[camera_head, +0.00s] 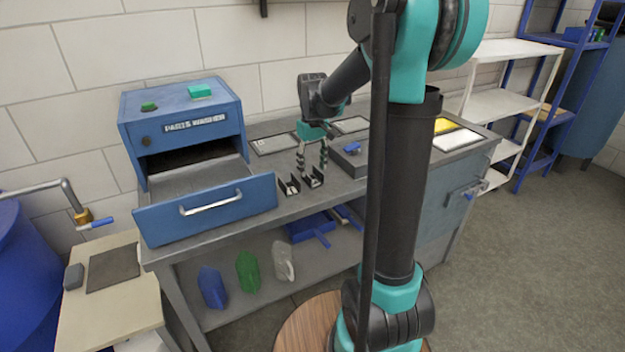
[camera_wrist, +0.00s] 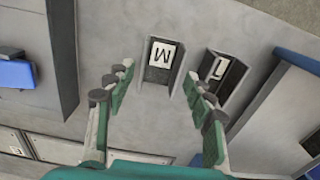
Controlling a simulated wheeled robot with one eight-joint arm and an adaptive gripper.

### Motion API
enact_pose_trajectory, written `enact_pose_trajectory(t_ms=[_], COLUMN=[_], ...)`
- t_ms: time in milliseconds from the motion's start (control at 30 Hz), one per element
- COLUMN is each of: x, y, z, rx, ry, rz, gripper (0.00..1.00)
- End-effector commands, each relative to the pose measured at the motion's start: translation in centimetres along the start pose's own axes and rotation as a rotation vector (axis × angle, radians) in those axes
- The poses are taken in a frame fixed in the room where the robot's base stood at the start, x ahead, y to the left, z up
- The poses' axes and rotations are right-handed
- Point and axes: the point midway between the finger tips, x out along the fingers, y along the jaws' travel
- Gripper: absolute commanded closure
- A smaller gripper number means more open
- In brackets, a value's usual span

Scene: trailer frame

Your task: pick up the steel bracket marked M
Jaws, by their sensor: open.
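Two small dark steel brackets stand side by side on the grey workbench (camera_head: 345,190). The bracket marked M (camera_wrist: 158,73) carries a white label and lies just ahead of my fingertips in the wrist view, roughly centred between them. In the head view it is the right one of the pair (camera_head: 314,180). The other bracket (camera_wrist: 232,80) has a different letter, hard to read, and sits on the drawer side; it also shows in the head view (camera_head: 289,187). My gripper (camera_head: 312,160) is open and empty, pointing down above the brackets; its fingers also show in the wrist view (camera_wrist: 158,88).
The blue parts washer (camera_head: 185,120) stands left with its drawer (camera_head: 207,207) pulled out beside the brackets. A grey block with a blue part (camera_head: 352,150) sits to the right. Framed panels (camera_head: 275,144) lie behind. Bottles (camera_head: 247,270) stand on the lower shelf.

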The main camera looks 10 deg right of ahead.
Motion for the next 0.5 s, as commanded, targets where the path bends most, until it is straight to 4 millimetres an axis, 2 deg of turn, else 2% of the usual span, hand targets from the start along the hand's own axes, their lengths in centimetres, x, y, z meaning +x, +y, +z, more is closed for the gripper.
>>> enact_pose_trajectory(t_ms=[100,200,467,500], x=[1.8,2.6,2.9,2.9], y=[-0.1,-0.1,-0.1,-0.1], z=[-0.1,0.0,0.0,0.0], rx=[0.0,0.0,0.0,0.0], ry=[0.0,0.0,0.0,0.0], rz=[0.0,0.0,0.0,0.0], gripper=[0.47,0.47,0.47,0.49])
